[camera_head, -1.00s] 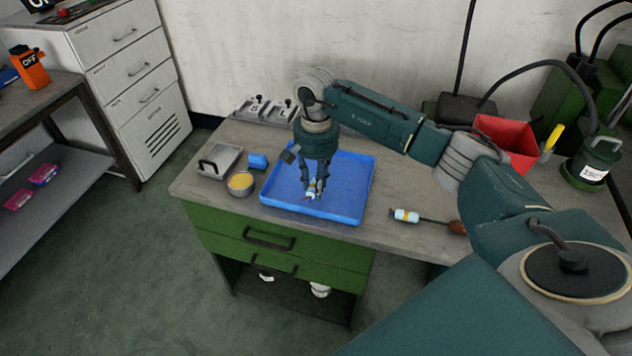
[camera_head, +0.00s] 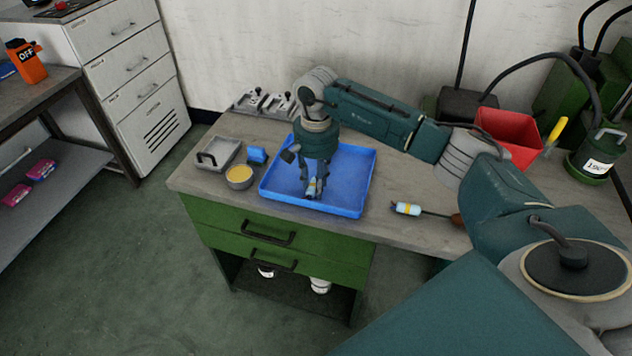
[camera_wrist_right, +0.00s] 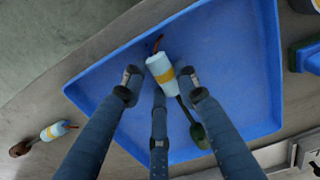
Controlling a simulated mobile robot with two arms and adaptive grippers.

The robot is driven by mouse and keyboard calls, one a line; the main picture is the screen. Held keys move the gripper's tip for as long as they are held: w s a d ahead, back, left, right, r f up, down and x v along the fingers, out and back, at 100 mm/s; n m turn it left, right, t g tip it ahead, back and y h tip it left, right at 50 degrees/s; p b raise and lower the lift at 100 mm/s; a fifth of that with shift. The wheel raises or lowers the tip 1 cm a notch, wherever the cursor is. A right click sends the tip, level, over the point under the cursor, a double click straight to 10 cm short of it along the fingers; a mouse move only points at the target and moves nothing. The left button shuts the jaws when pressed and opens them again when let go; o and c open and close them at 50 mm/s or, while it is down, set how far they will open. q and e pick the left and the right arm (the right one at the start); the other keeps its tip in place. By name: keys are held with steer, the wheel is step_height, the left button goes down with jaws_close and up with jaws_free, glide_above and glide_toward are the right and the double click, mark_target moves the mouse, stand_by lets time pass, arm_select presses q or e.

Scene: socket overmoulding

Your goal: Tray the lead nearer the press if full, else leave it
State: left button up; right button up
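One lead (camera_head: 312,188) is in the blue tray (camera_head: 345,203), between the fingers of my right gripper (camera_head: 314,186). In the right wrist view, this lead (camera_wrist_right: 162,70) has a pale blue body, a yellow band, a short reddish tip and a dark cable to a dark green end. The gripper's fingers (camera_wrist_right: 160,82) stand apart around it, with a gap on the left side. A second lead (camera_head: 407,209), pale blue with a yellow band and a brown end, lies on the bench right of the tray. My left gripper is out of view.
A grey dish (camera_head: 218,154), a round tin of yellow stuff (camera_head: 239,177) and a small blue block (camera_head: 257,155) sit left of the tray. A metal fixture (camera_head: 265,103) stands behind. A red bin (camera_head: 507,137) and a green canister (camera_head: 592,160) are at right.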

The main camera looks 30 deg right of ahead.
steer(key=o, duration=0.4)
steer(key=shift+c, duration=0.2)
steer(key=shift+r, duration=0.15)
step_height(320, 180, up, 12)
steer(key=shift+w+f, duration=0.1)
steer(key=shift+f, duration=0.1)
